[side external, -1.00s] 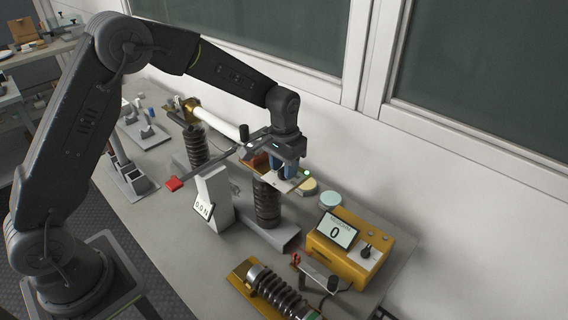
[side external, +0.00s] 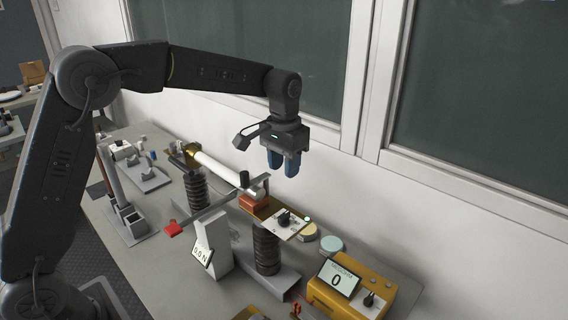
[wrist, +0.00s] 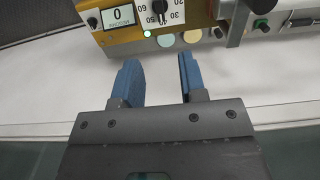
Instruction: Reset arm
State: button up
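My gripper (side external: 283,163) hangs in the air above the fuse test bench, its blue fingers pointing down. In the wrist view my gripper (wrist: 162,80) shows its two blue fingers apart with nothing between them. Below it in the side view is a panel with a black knob (side external: 284,219) and a lit green lamp. The knob's dial is also in the wrist view (wrist: 160,8), with numbers around it. My fingers are clear of the knob.
A yellow megohm meter (side external: 352,288) reading 0 stands at the front right. A white tube (side external: 222,168) lies across ribbed dark insulators (side external: 266,250). The wall and window frame are close behind my gripper.

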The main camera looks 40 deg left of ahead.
jog(key=s+a+r+t, duration=0.1)
jog(key=s+r+t, duration=0.1)
jog(key=s, duration=1.2)
jog(key=s+a+r+t, duration=0.1)
jog(key=s+r+t, duration=0.1)
jog(key=s, duration=1.1)
jog(key=shift+s+r+t, duration=0.15)
jog(key=shift+s+t, duration=0.2)
jog(key=shift+t, duration=0.45)
